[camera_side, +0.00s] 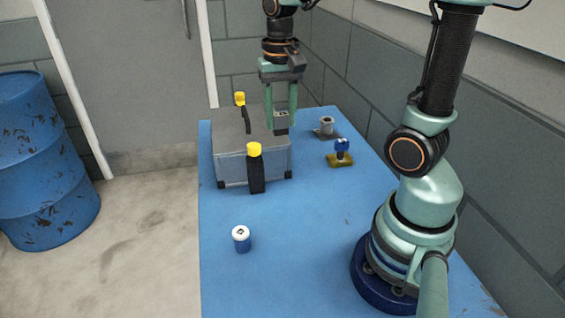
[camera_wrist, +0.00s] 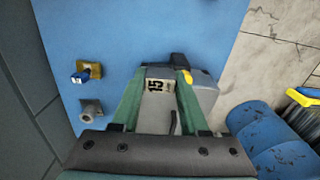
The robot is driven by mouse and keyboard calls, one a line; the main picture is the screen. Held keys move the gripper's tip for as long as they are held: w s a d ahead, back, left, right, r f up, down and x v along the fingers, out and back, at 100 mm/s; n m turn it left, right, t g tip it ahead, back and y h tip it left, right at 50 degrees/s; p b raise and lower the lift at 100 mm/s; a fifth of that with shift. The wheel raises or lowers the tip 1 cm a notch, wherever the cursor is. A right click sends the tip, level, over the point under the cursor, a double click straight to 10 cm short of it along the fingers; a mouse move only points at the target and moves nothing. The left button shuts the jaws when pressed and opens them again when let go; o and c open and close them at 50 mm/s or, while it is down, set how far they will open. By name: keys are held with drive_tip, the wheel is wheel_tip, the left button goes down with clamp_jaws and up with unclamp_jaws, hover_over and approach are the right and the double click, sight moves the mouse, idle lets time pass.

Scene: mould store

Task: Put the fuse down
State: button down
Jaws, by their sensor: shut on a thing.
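My gripper (camera_side: 280,112) is shut on the fuse (camera_side: 281,124), a small grey block with a pale label. In the wrist view the fuse (camera_wrist: 158,86) sits between the two green fingers, its label reading 15. The side view shows it low at the right edge of a grey box (camera_side: 240,160). I cannot tell whether it touches the box or hangs just above it. The box stands on the blue table (camera_side: 310,240) and carries black uprights with yellow tops. The box shows partly behind my fingers in the wrist view (camera_wrist: 206,98).
Right of the box, a blue knob on a brownish-yellow base (camera_side: 340,154) and a grey cylinder on a dark plate (camera_side: 326,127) stand close by. A blue and white cylinder (camera_side: 241,239) stands nearer the front. The front middle of the table is clear. A blue barrel (camera_side: 45,160) stands left.

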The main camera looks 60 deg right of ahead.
drive_tip(key=w+a+f+n, duration=0.2)
drive_tip(key=a+n, duration=0.5)
drive_tip(key=n, duration=0.1)
drive_tip(key=shift+f+n, duration=0.2)
drive_tip(key=shift+n, duration=0.1)
drive_tip(key=s+d+r+m, duration=0.1)
drive_tip(key=d+m, duration=0.1)
drive_tip(key=m, duration=0.1)
drive_tip(key=d+r+m, duration=0.1)
drive_tip(key=d+m, duration=0.2)
drive_tip(key=m, duration=0.1)
drive_tip(key=s+d+r+m, duration=0.1)
drive_tip(key=d+m, duration=0.2)
drive_tip(key=shift+s+d, duration=0.25)
drive_tip(key=shift+s, duration=0.05)
drive_tip(key=shift+s+d+r+m, duration=0.1)
drive_tip(key=shift+s+d+m, duration=0.25)
drive_tip(key=shift+m, duration=0.55)
drive_tip(key=shift+w+d, duration=0.1)
wheel_tip(320, 180, down, 20)
drive_tip(key=shift+r, duration=0.2)
drive_tip(key=shift+f, duration=0.15)
